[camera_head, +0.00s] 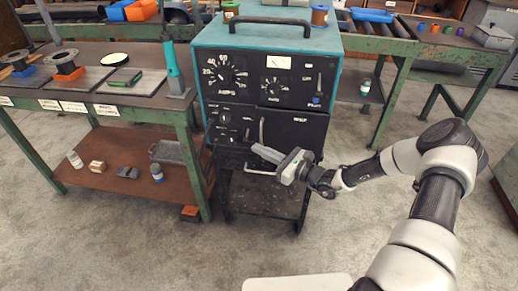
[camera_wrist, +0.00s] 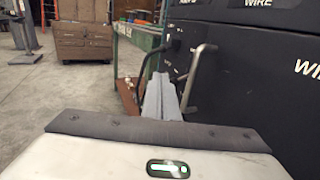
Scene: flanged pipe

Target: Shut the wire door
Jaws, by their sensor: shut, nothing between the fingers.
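The wire door (camera_head: 300,132) is a black panel low on the right of the teal machine's front, with white lettering and a vertical metal handle (camera_head: 262,129) at its left edge. In the wrist view the door (camera_wrist: 262,75) fills the right side. It looks close to flush; I cannot tell whether a small gap remains. My gripper (camera_head: 262,153) is shut and empty, in front of the machine just below the handle. In the wrist view the gripper's fingers (camera_wrist: 162,95) point forward, with the handle (camera_wrist: 196,78) just to their right. I cannot tell whether they touch it.
The machine (camera_head: 265,65) stands on a dark cart with a lower shelf (camera_head: 265,197). A green-framed workbench (camera_head: 105,100) is close on the left, and a roller table (camera_head: 395,50) stands behind right. Grey floor in front is clear.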

